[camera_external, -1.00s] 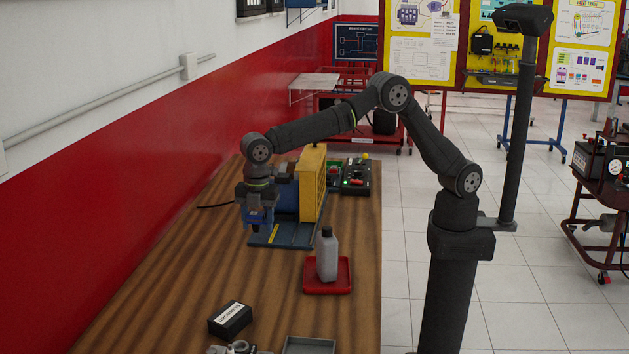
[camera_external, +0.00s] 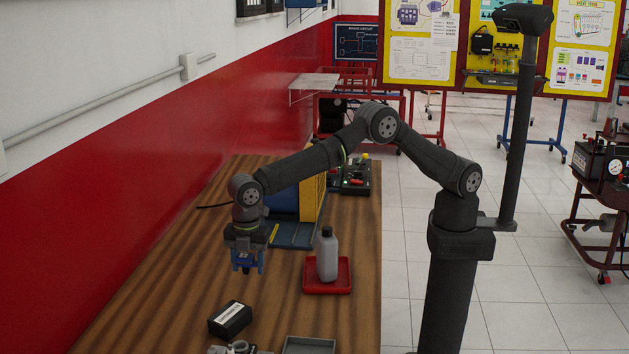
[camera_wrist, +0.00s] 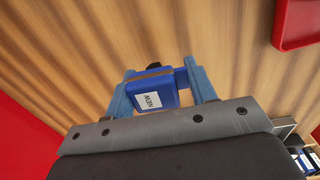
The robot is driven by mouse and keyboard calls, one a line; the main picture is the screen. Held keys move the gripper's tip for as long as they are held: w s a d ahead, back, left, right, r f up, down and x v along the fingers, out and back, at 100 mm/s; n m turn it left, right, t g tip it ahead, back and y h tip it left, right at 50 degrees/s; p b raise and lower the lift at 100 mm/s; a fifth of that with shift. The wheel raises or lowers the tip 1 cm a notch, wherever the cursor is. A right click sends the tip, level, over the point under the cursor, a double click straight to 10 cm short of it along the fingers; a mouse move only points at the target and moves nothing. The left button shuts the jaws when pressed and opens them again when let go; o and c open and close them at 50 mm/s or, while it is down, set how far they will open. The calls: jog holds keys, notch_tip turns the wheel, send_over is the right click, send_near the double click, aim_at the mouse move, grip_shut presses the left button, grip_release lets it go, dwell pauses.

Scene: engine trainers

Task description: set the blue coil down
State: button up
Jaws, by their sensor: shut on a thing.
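The blue coil (camera_wrist: 152,90) is a small blue block with a brown band and a white label reading "NEW". My gripper (camera_wrist: 160,92) is shut on it, with one light-blue finger on each side in the wrist view. In the external view my gripper (camera_external: 247,262) points down above the wooden table, left of the red tray and behind the black box. The coil is mostly hidden between the fingers there. In the wrist view the coil hangs over bare wood, and its gap to the table is hard to judge.
A red tray (camera_external: 343,283) holds a grey bottle (camera_external: 327,256). A black labelled box (camera_external: 230,319), metal parts (camera_external: 238,348) and a grey tray (camera_external: 309,345) lie at the front. The blue-and-yellow trainer (camera_external: 312,198) stands behind my gripper. Bare wood (camera_external: 170,270) lies to the left.

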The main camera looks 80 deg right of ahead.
aim_at(248, 272)
jog(key=shift+f, duration=1.55)
jog(key=shift+f, duration=0.1)
jog(key=shift+f, duration=0.1)
jog(key=o, duration=1.1)
jog(key=r, duration=1.2)
jog(key=shift+s+r, duration=0.2)
